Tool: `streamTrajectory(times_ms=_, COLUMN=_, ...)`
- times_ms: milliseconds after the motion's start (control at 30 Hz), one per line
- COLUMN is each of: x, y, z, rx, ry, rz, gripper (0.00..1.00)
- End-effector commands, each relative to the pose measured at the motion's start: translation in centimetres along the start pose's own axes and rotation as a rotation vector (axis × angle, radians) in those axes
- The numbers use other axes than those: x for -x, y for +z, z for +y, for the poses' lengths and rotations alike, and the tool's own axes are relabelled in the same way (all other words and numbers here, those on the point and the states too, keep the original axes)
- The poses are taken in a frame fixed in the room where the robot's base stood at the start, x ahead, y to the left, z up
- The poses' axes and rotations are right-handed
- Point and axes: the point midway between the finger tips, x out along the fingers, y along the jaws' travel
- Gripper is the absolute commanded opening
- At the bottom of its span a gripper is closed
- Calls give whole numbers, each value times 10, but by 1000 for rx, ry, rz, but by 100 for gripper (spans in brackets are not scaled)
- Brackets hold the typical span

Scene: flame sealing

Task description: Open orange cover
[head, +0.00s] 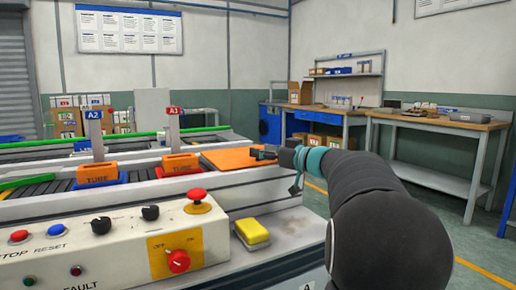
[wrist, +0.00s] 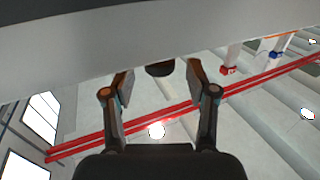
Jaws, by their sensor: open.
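The orange cover (head: 228,160) is a flat orange panel lying level on top of the machine, at the centre of the head view. My gripper (head: 262,153) is at the cover's right edge, low and close to it; whether they touch I cannot tell. In the wrist view my gripper (wrist: 160,78) has its two fingers spread apart. A dark rounded piece (wrist: 160,69) shows between the fingertips, under a broad grey surface (wrist: 150,32). Nothing is clearly gripped. The cover's orange top is not clearly seen in the wrist view.
Orange TUBE blocks (head: 181,164) (head: 97,175) sit in trays left of the cover. The control panel (head: 120,240) with a red emergency button (head: 198,199) and a yellow block (head: 252,233) are in front. Workbenches (head: 440,119) stand behind at right, with open floor between.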

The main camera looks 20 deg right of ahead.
Motion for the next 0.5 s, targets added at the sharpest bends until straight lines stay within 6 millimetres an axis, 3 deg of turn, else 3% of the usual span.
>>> streamTrajectory(times_ms=200, x=-20, y=0, z=0, rx=0, ry=-1, rz=-1, gripper=58)
streamTrajectory(times_ms=500, x=-23, y=0, z=0, rx=0, ry=1, rz=-1, gripper=58)
